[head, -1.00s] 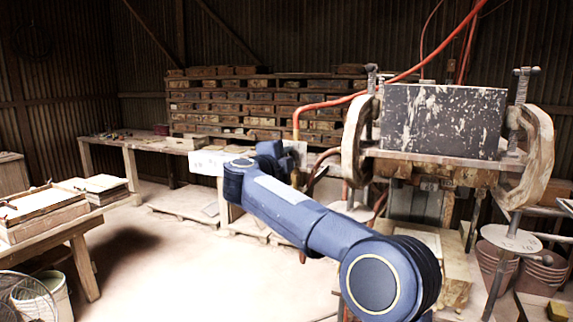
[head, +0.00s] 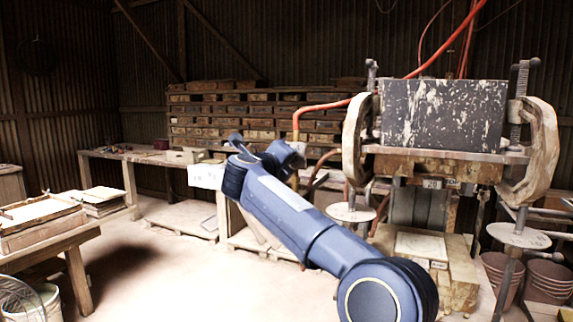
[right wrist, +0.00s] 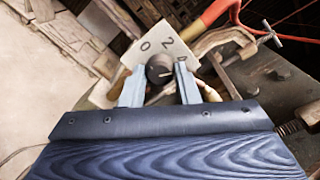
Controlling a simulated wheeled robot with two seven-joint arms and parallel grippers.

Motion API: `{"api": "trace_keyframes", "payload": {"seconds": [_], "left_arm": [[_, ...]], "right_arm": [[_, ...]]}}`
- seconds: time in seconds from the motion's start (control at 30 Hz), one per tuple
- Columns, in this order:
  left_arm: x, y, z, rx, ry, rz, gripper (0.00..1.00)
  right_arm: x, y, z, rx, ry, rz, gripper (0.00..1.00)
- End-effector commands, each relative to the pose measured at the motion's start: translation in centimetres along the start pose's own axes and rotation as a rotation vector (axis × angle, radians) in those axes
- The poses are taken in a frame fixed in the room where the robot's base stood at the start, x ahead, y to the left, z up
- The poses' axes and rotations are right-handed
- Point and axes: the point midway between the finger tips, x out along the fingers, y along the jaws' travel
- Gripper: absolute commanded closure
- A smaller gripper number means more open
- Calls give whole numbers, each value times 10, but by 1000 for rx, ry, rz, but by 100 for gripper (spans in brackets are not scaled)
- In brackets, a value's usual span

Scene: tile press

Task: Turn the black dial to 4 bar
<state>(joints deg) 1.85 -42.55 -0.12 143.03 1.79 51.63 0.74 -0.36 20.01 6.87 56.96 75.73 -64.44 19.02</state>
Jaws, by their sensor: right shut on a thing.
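In the right wrist view, the black dial (right wrist: 158,69) sits on a white plate (right wrist: 127,72) marked 0, 2 and what looks like a partly hidden 4. My right gripper (right wrist: 160,73) has one finger on each side of the dial and is shut on it. A small pale line on the dial seems to point to the right; its exact reading is too small to tell. In the head view, my blue right arm reaches up and left from the lower right, and the dial cannot be made out there. My left gripper is not in view.
The press (head: 443,115) stands at the right, with an orange hose (head: 325,105) beside it. A workbench (head: 150,157) and shelves are behind.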

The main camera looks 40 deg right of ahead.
Motion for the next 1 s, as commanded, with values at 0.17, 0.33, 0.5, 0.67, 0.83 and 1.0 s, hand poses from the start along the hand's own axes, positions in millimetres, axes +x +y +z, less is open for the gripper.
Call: {"api": "trace_keyframes", "payload": {"seconds": [0.17, 0.33, 0.5, 0.67, 0.83, 1.0], "left_arm": [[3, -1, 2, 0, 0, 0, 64], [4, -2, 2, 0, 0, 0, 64], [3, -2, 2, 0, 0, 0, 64], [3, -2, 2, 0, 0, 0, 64], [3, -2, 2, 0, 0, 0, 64], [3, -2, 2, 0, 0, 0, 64]], "right_arm": [[0, 3, -1, 41, 2, 5, 94], [0, 3, -1, 55, 3, 5, 94], [0, 3, -1, 56, 3, 6, 94], [0, 3, -1, 55, 3, 6, 94], [0, 2, -1, 55, 2, 4, 50], [0, 2, -1, 55, 1, 3, 50]]}}
